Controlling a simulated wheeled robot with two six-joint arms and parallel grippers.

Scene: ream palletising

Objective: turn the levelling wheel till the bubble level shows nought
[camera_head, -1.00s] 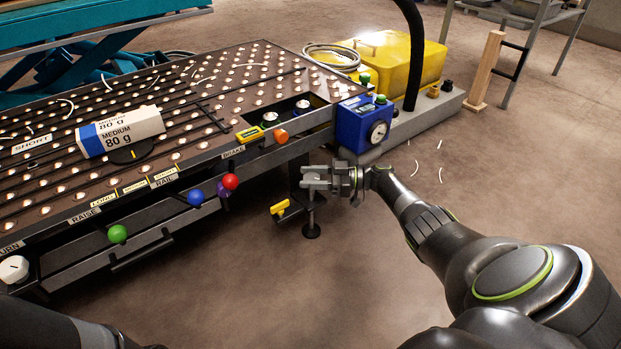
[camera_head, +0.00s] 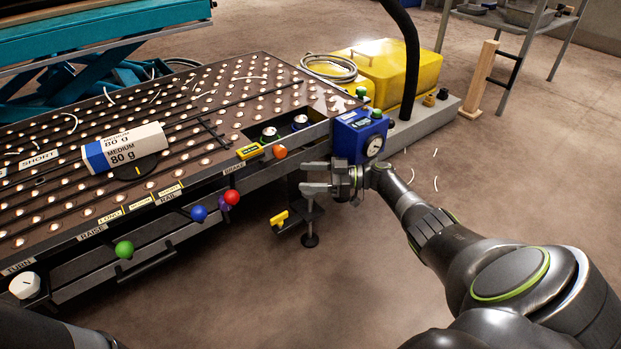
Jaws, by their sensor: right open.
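The yellow bubble level (camera_head: 250,151) lies at the near right corner of the ball table; its bubble is too small to read. An orange knob (camera_head: 280,151) sits beside it on the table's edge. I cannot tell for sure whether this knob is the levelling wheel. My right gripper (camera_head: 314,177) is open and empty, its fingers pointing left, in front of the table's right corner and below the orange knob. A support foot (camera_head: 310,240) shows below the fingers. My left arm shows only at the bottom left; its gripper is out of view.
A blue box with a dial (camera_head: 374,146) stands close above my right gripper. Red (camera_head: 231,197), blue (camera_head: 199,213) and green (camera_head: 124,250) knobs line the table's front. A paper ream (camera_head: 122,148) lies on the table (camera_head: 215,95). The floor in front is clear.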

